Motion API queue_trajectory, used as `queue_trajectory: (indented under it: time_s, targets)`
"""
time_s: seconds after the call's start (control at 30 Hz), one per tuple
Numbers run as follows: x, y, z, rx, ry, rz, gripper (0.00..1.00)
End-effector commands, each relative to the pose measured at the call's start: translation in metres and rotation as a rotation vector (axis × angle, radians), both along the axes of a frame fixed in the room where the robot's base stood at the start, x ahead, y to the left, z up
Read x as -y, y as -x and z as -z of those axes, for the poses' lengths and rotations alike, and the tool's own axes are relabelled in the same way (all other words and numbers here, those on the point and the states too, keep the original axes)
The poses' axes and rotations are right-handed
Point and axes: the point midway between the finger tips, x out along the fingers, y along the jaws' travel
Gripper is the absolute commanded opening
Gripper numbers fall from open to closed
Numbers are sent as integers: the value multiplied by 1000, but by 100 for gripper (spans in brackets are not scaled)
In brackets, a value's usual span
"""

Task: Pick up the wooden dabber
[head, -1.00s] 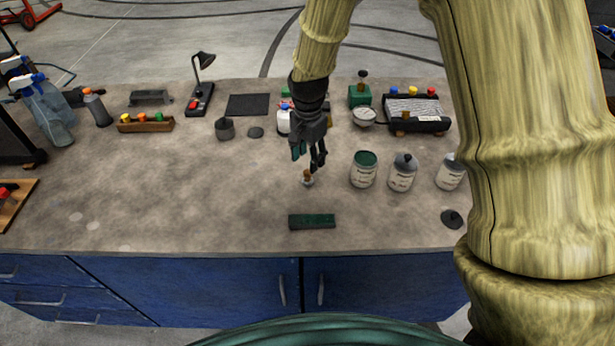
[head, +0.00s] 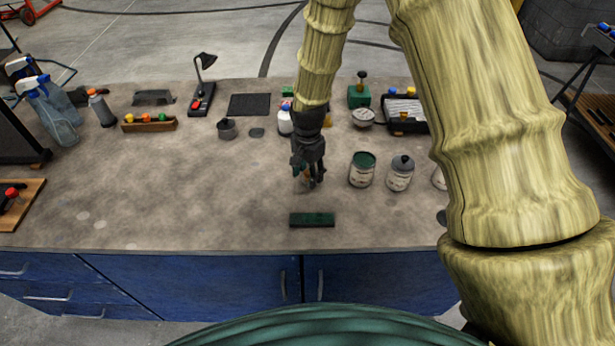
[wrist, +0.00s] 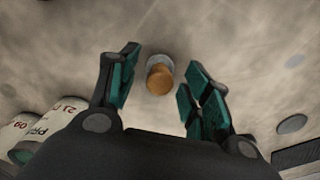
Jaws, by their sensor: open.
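The wooden dabber (wrist: 159,80) shows in the wrist view as a round brown knob above a pale grey base, standing on the bench. My gripper (wrist: 157,84) is open, with one green-padded finger on each side of the dabber and a gap to each. Neither finger visibly touches it. In the head view my gripper (head: 308,183) is low over the bench and hides most of the dabber. How high the fingertips are above the bench I cannot tell.
An open can with green contents (head: 362,170) and a grey-topped can (head: 400,174) stand close to the right of my gripper. A dark green block (head: 312,220) lies in front of it, near the bench's front edge. The bench (head: 190,195) is largely clear to the left.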

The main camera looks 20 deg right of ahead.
Motion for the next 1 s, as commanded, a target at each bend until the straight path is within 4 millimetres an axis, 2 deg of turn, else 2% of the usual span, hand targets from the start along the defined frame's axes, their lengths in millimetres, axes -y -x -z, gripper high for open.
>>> queue_trajectory:
  time_s: [0.27, 0.37, 0.53, 0.57, 1.0]
  targets:
    - [0, 0, 2, 0, 0, 0, 49]
    - [0, 0, 2, 0, 0, 0, 34]
    - [0, 0, 2, 0, 0, 0, 3]
    - [0, 0, 2, 0, 0, 0, 0]
    - [0, 0, -2, 1, 0, -1, 0]
